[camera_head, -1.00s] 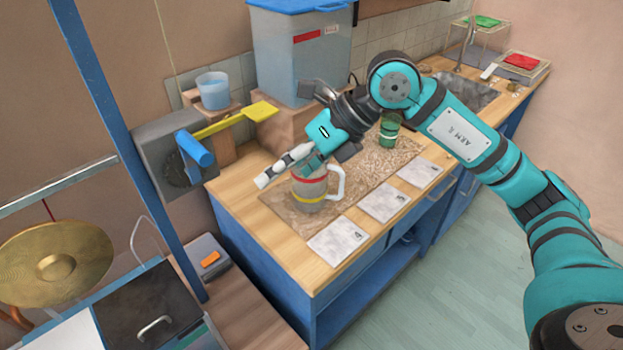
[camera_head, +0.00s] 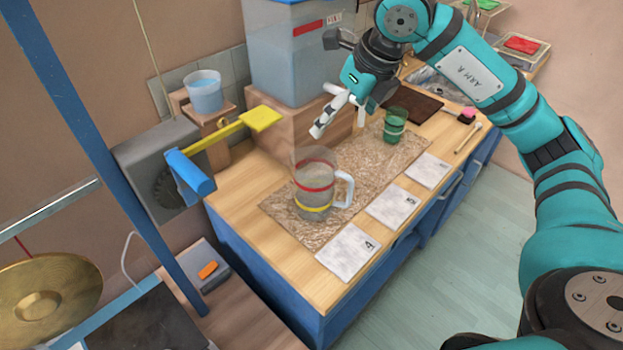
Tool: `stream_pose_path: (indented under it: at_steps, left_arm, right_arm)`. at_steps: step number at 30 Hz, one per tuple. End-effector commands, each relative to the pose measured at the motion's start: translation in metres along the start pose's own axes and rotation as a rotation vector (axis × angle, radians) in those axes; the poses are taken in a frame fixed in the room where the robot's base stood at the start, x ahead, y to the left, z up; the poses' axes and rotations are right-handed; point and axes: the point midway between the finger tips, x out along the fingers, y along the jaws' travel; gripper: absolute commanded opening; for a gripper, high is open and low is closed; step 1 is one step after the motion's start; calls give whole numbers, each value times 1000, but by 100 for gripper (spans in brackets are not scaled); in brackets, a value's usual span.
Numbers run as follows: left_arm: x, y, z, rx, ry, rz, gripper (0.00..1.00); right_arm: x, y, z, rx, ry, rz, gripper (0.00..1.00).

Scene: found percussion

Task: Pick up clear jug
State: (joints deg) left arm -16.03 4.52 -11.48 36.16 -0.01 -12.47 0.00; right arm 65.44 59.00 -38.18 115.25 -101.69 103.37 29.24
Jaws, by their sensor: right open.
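The clear jug (camera_head: 313,186) stands upright on a brown mat (camera_head: 283,207) on the wooden counter. It has a red band, a yellow band near its base and a white handle (camera_head: 345,189) on its right side. My right gripper (camera_head: 338,122) is open and empty, above and behind the jug in the picture, apart from it. Its pale fingers point down and left, in front of the wooden block. My left gripper is not in view.
A green cup (camera_head: 394,126) stands on the mat, right of my gripper. White numbered cards (camera_head: 347,252) lie along the counter's front. A large lidded bin (camera_head: 298,55) on a wooden block (camera_head: 290,130) stands behind. A yellow paddle (camera_head: 260,118) sticks out at left.

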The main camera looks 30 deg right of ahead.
Motion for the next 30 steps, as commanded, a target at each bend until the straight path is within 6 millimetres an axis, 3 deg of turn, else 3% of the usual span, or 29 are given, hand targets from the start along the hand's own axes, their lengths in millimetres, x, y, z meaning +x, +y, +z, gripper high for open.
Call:
stream_pose_path:
  at_steps: [5,14,18,24,30]
  left_arm:
    - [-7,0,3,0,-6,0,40]
    - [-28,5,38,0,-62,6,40]
    - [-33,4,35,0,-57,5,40]
    - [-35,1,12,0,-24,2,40]
    - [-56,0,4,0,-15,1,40]
  right_arm:
    - [24,0,-1,0,7,1,100]
    - [88,1,-1,0,7,3,100]
    - [110,1,0,0,4,2,100]
    - [123,1,-1,-1,2,1,100]
    - [148,3,-5,0,6,2,100]
